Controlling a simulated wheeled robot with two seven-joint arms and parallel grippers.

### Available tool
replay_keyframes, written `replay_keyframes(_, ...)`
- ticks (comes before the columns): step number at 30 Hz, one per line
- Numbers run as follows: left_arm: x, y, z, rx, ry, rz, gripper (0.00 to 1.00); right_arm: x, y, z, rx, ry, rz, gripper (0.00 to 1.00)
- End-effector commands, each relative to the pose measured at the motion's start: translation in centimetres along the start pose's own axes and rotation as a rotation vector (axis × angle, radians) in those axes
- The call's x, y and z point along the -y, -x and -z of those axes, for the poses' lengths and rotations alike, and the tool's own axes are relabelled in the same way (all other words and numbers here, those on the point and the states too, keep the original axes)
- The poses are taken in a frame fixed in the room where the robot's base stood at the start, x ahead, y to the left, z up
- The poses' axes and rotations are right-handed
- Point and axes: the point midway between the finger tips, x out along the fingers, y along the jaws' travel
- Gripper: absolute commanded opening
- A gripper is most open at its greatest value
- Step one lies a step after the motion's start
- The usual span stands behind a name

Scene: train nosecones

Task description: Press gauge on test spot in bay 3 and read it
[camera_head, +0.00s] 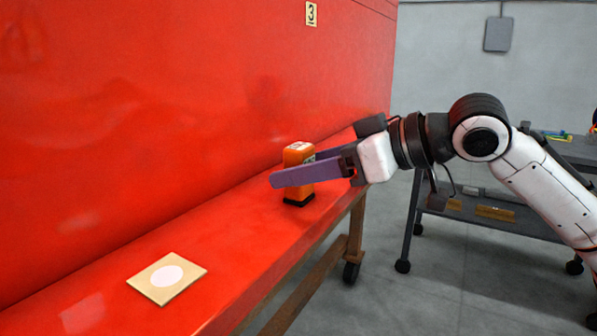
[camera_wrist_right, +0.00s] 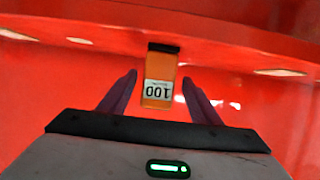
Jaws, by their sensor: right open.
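The gauge (camera_head: 298,153) is a small orange block with a black foot, upright on the red ledge. My right gripper (camera_head: 292,170) is open, with one purple finger passing in front of the gauge and the other partly hidden behind it. In the right wrist view the gauge (camera_wrist_right: 159,88) sits between the two spread fingers (camera_wrist_right: 160,79), with a gap on each side and an upside-down "100" on its face. The test spot (camera_head: 168,276) is a white disc on a tan square plate on the ledge, nearer and to the left. My left gripper is not in view.
A "3" label (camera_head: 311,13) is on the red wall above. The red ledge (camera_head: 226,234) is clear between gauge and plate; its front edge drops to a wheeled stand (camera_head: 352,252). A grey cart (camera_head: 480,226) with small items stands at the right.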

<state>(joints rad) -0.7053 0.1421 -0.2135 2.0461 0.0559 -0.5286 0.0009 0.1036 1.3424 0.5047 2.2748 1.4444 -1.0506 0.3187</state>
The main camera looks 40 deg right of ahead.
Motion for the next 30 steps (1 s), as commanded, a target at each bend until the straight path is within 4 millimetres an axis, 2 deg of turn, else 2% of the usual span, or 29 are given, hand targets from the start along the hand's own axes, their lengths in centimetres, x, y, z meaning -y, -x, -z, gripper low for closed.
replay_keyframes(7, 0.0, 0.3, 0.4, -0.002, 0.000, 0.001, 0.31, -0.3, -2.9, -0.1, 0.010, 0.006, -0.004, 0.58)
replay_keyframes(9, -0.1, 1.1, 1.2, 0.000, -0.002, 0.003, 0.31, -0.3, -3.0, 0.7, 0.000, -0.002, -0.003, 0.58)
replay_keyframes(15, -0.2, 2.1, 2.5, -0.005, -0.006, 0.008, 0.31, -0.3, -4.1, 0.6, -0.001, -0.003, -0.002, 0.58)
replay_keyframes(29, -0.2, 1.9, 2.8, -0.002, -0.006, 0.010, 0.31, -0.2, -4.9, 0.0, 0.001, 0.000, 0.000, 0.58)
replay_keyframes(30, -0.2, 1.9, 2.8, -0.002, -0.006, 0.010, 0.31, -0.2, -4.9, 0.0, 0.001, 0.000, 0.000, 0.53)
